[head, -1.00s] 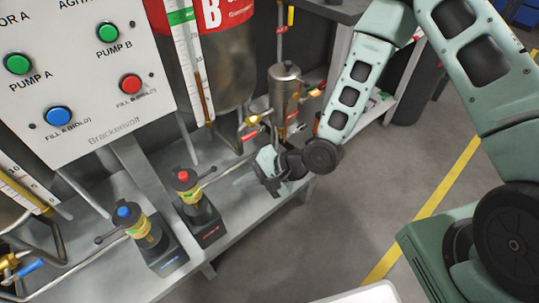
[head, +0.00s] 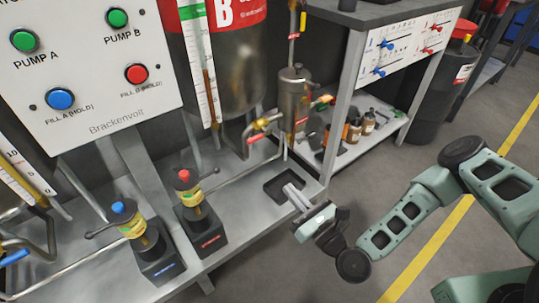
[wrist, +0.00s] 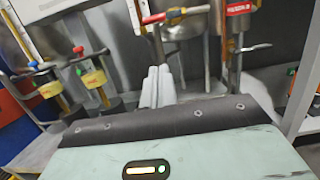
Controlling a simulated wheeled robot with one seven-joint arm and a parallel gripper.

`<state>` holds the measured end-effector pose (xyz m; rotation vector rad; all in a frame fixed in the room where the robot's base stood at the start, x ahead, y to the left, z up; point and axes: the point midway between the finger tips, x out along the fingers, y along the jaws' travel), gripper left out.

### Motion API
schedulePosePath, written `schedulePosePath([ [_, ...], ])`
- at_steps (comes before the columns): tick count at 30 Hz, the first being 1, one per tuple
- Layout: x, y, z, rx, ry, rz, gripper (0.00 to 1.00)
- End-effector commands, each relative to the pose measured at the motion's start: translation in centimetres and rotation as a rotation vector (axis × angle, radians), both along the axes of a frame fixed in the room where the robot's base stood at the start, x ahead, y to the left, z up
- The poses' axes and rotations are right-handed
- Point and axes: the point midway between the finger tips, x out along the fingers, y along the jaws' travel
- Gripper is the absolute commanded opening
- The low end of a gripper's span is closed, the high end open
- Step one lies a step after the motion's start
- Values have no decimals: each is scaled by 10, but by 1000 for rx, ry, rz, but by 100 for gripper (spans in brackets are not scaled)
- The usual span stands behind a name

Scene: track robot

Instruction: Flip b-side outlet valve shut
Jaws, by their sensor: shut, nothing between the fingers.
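The b-side outlet valve (head: 264,125) is a brass valve on the pipe under tank B (head: 228,15). Its red lever (head: 256,138) shows at the lower left of the brass body. The red lever also shows at the top of the wrist view (wrist: 152,19), beyond my fingertips. My gripper (head: 292,192) is shut and empty. It is over the bench's front edge, below and to the right of the valve, apart from it. In the wrist view my gripper (wrist: 157,75) shows its two fingers together, pointing toward the valve area.
Two pumps with a red cap (head: 183,175) and a blue cap (head: 118,208) stand on the bench at left. A steel canister (head: 294,100) stands right of the valve. A dark square tray (head: 283,184) lies near my fingers. A shelf (head: 390,130) with bottles is at right.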

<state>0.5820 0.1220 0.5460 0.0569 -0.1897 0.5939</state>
Motion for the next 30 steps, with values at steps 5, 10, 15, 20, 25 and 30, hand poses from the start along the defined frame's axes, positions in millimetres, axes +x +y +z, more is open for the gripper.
schedulePosePath([
  [5,0,-1,0,6,0,-3,0],
  [10,1,0,0,3,0,-3,0],
  [15,12,7,3,2,-4,-2,0],
  [20,35,24,8,1,-5,0,0],
  [25,64,43,16,2,-6,-1,0],
  [30,87,58,28,1,-5,0,0],
])
